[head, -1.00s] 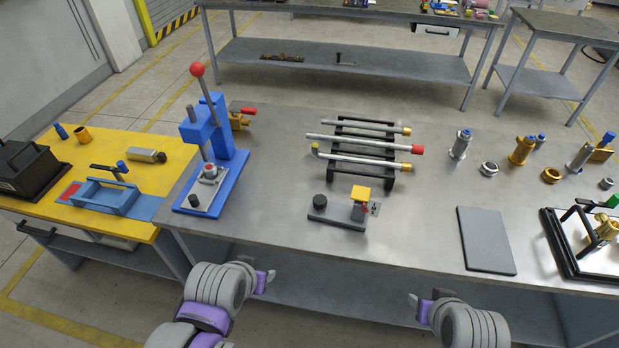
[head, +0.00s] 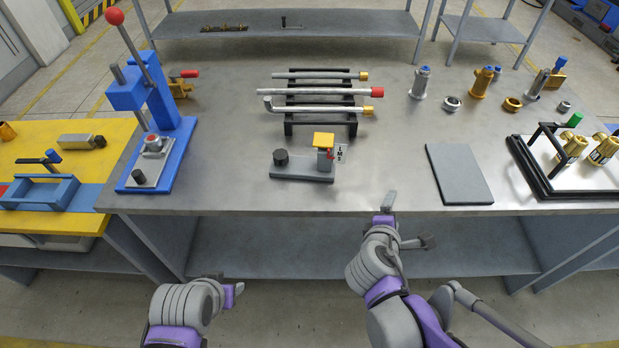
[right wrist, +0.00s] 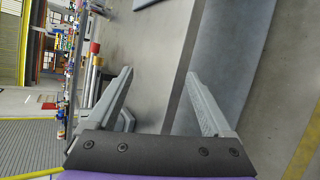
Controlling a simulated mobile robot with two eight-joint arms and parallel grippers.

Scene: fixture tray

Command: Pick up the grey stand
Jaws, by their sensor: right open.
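The grey stand (head: 302,176) is on the steel table near its front edge. It has a flat grey base, a black knob at the left and a post with a yellow top at the right. In the right wrist view, a grey piece (right wrist: 126,122), which seems to be its base, shows partly behind one finger. My right gripper (head: 408,222) is open and empty in front of the table edge, right of the stand and apart from it. Its spread fingers (right wrist: 158,80) also show in the right wrist view. My left gripper (head: 236,293) is low at the front left; its jaw opening is unclear.
A rack with several tubes (head: 318,92) stands behind the stand. A blue lever press (head: 160,110) is at the left. A flat grey plate (head: 459,174) lies at the right, beside a black-framed tray (head: 540,182). The table between stand and plate is clear.

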